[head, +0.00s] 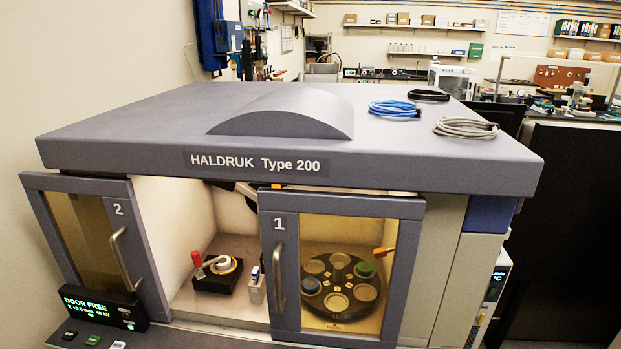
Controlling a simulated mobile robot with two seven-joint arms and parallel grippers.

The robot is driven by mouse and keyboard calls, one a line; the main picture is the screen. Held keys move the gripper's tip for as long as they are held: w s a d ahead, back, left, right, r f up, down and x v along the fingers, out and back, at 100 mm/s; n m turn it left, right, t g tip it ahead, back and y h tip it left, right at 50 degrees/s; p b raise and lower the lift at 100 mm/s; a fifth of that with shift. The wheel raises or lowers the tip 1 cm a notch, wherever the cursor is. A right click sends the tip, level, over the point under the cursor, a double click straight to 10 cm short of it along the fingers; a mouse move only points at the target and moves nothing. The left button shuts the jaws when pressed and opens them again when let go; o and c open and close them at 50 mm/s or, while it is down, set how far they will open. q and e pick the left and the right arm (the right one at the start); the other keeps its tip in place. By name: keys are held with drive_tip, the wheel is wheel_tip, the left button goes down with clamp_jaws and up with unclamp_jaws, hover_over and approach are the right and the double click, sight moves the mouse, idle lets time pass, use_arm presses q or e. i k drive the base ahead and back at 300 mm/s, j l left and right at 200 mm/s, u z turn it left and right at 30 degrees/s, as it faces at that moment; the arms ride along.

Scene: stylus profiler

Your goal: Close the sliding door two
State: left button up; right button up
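The machine labelled HALDRUK Type 200 (290,130) fills the middle of the head view. Sliding door two (112,222) is at the front left, a grey frame with a tinted pane, marked 2. Its vertical bar handle (124,258) is near its right edge. To the right of door two there is an open gap into the bright chamber (165,230). Door one (287,232), marked 1, stands right of the gap, with its handle (279,280) on its left side. Neither of my grippers shows in the head view.
A red-handled clamp on a black block (217,272) and a small block (256,286) stand inside the gap. A round sample plate (341,286) shows behind door one. A display reading DOOR FREE (100,305) stands before door two. Cable coils (394,109) lie on top.

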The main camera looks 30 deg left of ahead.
sight(129, 243)
drive_tip(key=u, duration=2.15)
